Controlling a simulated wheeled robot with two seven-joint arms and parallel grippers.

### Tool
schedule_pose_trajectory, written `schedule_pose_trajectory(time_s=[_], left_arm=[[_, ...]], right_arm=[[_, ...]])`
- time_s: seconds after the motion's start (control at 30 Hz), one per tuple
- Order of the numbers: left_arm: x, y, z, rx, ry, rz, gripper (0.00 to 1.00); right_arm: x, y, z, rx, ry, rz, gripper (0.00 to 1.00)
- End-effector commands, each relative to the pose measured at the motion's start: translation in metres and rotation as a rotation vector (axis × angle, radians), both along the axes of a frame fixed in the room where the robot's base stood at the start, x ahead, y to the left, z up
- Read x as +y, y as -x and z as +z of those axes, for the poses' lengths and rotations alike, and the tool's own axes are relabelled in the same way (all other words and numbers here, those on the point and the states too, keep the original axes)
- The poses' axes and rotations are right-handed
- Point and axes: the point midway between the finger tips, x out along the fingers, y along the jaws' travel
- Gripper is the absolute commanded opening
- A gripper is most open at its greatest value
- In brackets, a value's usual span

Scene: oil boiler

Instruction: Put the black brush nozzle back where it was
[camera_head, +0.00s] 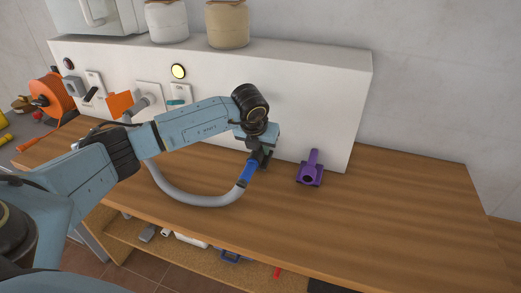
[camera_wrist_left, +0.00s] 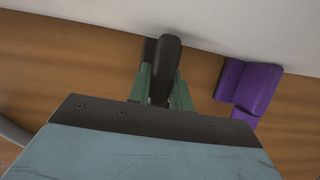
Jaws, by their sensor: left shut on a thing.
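My left gripper (camera_head: 262,157) is low over the wooden worktop, close to the front face of the white box. It is shut on a dark piece, which I take to be the black brush nozzle (camera_wrist_left: 167,52). In the left wrist view the dark piece stands upright between the two green fingers (camera_wrist_left: 163,92), its top close to the white wall. In the head view the nozzle is mostly hidden by the gripper. The blue end (camera_head: 249,171) of a grey hose (camera_head: 195,199) is right beside the gripper; I cannot tell whether it touches the nozzle. My right gripper is not in view.
A purple nozzle (camera_head: 310,170) stands on the worktop (camera_head: 400,215) just right of the gripper, near the white box (camera_head: 320,95). It also shows in the left wrist view (camera_wrist_left: 248,87). The worktop's right side is clear. An orange cable reel (camera_head: 48,92) is at far left.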

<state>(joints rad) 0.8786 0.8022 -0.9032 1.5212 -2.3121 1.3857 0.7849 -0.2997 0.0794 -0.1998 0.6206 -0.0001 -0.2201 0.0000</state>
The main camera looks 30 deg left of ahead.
Motion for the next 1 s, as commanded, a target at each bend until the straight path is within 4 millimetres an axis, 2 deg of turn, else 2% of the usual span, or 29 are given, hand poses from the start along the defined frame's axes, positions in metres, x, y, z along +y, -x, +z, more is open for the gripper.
schedule_pose_trajectory(time_s=[0.13,0.5,0.53,0.67,1.0], left_arm=[[0.001,-0.003,-0.013,-0.004,0.000,0.001,0.03],[0.001,-0.003,-0.018,-0.004,0.000,0.001,0.03],[0.001,-0.003,-0.018,-0.003,0.000,0.001,0.23],[0.001,-0.003,-0.018,-0.003,0.000,0.001,0.40],[0.001,-0.003,-0.018,-0.002,0.000,0.001,0.43]], right_arm=[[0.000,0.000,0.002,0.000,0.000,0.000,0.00],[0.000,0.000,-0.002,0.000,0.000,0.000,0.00],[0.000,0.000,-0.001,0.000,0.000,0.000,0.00],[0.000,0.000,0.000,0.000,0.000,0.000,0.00],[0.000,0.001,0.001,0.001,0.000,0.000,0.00]])
